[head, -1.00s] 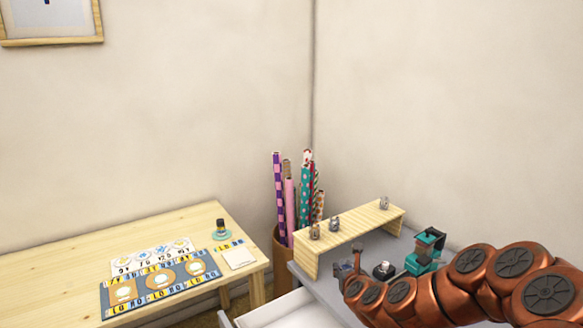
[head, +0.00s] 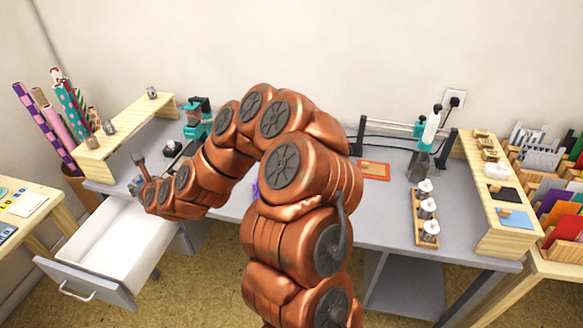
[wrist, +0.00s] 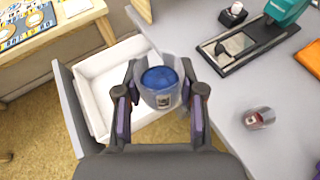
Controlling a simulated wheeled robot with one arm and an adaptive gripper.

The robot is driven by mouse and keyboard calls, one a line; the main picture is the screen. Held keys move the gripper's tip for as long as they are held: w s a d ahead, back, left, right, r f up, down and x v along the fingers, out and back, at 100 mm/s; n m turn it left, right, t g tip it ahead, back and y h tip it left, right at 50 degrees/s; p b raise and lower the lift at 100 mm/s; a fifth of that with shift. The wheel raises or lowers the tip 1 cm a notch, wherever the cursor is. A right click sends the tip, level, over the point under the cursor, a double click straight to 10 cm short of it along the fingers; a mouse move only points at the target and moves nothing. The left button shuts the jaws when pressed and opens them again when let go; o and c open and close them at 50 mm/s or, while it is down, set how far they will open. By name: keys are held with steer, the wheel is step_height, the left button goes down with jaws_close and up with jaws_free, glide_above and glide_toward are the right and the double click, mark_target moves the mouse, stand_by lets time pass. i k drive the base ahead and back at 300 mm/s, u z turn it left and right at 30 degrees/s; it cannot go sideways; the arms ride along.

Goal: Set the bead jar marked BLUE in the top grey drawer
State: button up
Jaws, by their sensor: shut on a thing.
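My gripper (wrist: 160,88) is shut on a clear jar of blue beads (wrist: 158,77), seen from above in the wrist view. The jar's small label faces the camera, but I cannot read it. A grey drawer (head: 90,284) with a white inside and a bar handle stands pulled open at the left of the grey desk. It looks empty. In the wrist view the open drawer (wrist: 92,70) lies below and beyond the jar, partly hidden by the jar and a finger. In the head view the gripper is small and partly hidden by my arm, near the desk's left end.
A jar with red contents (wrist: 258,118) stands on the grey desk (head: 390,205) right of my gripper. A wooden riser (head: 125,130) with small jars stands behind it. A teal press (head: 197,118) and black-based tool (wrist: 228,46) are nearby. A wooden table (head: 30,220) lies left of the drawer.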

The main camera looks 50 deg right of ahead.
mark_target(125, 250)
steer(key=u, duration=1.05)
steer(key=i, duration=0.8)
steer(key=z, duration=2.3)
